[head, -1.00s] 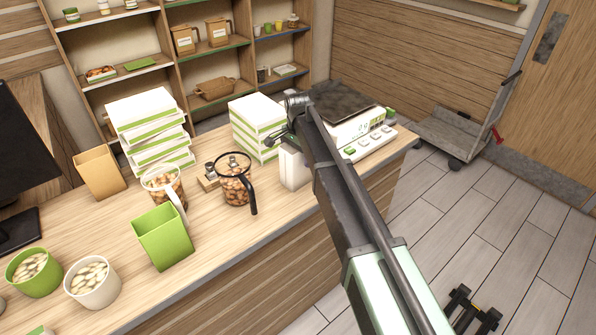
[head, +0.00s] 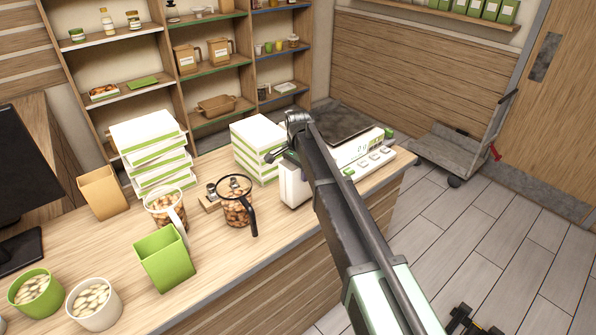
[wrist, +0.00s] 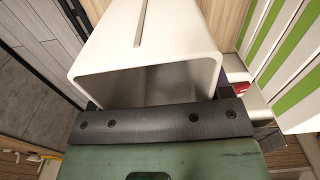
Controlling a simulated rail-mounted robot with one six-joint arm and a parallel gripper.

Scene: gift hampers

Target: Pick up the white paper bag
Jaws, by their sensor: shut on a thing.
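The white paper bag (head: 291,186) stands on the counter in the head view, beside the scale and partly behind my arm. In the wrist view the bag (wrist: 150,45) fills the upper middle, with its open mouth facing the camera and its inside looking empty. My gripper (head: 292,150) is at the bag's top in the head view, its fingers mostly hidden by my arm. In the wrist view my gripper (wrist: 155,105) lies right across the bag's rim, shut on the bag. A thin grey strip lies along the bag's upper face.
A scale (head: 358,146) stands close right of the bag, and a stack of white-green boxes (head: 256,150) behind it. A jar of nuts (head: 236,208) with a black handle and a green box (head: 164,260) stand to the left. A trolley (head: 450,155) is on the floor.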

